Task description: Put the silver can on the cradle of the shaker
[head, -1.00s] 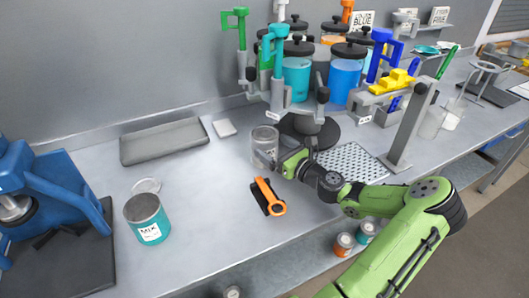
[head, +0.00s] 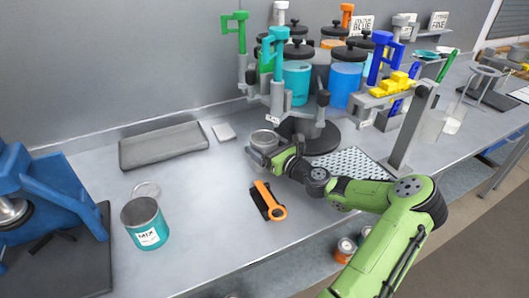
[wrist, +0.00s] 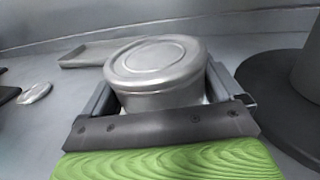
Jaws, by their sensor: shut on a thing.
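The silver can (head: 264,137) is upright toward the back middle of the bench, at the end of my arm. My gripper (head: 268,155) is shut on it from the front right. In the wrist view the lidded can (wrist: 155,75) sits between the two fingers of my gripper (wrist: 165,95), its lower part hidden by the palm. I cannot tell if its base touches the bench. A blue machine (head: 45,175) with a grey round part stands on a dark base at the far left. It may be the shaker; no cradle shows clearly.
A grey tray (head: 163,147) lies at the back. A carousel of coloured drums (head: 316,85) with a dark round foot stands right of the silver can. The bench between tray and brush is clear.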

